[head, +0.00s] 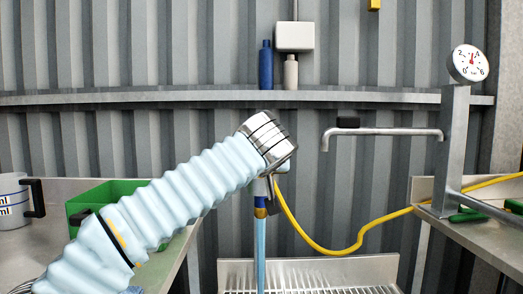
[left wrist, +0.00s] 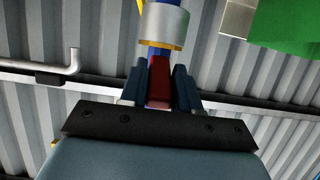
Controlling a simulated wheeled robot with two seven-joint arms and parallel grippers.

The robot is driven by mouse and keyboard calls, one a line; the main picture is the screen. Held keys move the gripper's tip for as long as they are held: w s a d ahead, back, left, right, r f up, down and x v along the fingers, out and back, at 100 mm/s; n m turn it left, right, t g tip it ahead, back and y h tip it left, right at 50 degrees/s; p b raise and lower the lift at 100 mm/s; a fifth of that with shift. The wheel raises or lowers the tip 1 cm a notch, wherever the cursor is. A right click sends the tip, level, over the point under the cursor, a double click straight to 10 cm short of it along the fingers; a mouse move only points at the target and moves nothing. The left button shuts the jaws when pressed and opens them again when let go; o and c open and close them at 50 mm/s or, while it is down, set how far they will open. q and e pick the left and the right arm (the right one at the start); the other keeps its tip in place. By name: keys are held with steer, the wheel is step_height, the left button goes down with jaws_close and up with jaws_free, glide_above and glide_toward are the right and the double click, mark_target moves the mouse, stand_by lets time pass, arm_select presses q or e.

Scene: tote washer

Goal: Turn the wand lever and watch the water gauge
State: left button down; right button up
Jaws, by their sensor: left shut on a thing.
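My left gripper (head: 266,183) comes in under a pale blue sleeved arm with a chrome wrist. In the left wrist view its dark blue fingers (left wrist: 159,88) are shut on a red piece, seemingly the wand lever (left wrist: 158,82). The wand (head: 260,203) hangs below the gripper, blue with a brass band; a silver collar with a gold rim shows in the wrist view. A straight light blue column, looking like water, runs down from it. The round white water gauge (head: 468,63) stands on a grey post at right; its needle seems to point up between 2 and 4. My right gripper is out of view.
A yellow hose (head: 345,250) loops right from the wand to the right counter. A grated basin (head: 308,274) lies below. A grey tap (head: 380,131) juts left from the post. A green crate (head: 92,199) and a white jug (head: 13,203) stand at left.

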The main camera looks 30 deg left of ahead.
arm_select(q)
steer(key=shift+w+a+r+g+h+p, duration=0.15)
steer(key=shift+r+g+h+p, duration=0.25)
steer(key=shift+p, duration=0.4)
steer(key=shift+w+d+r+g+h+p, duration=0.1)
steer(key=shift+r+g+h+p, duration=0.15)
steer(key=shift+g+p, duration=0.4)
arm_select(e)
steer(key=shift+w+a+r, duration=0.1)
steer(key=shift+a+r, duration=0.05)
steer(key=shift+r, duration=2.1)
arm_select(q)
steer(key=shift+f, duration=0.1)
steer(key=c, duration=0.9)
jaws_free()
steer(key=v, duration=1.3)
steer(key=shift+s+r, duration=0.25)
steer(key=shift+s, duration=0.05)
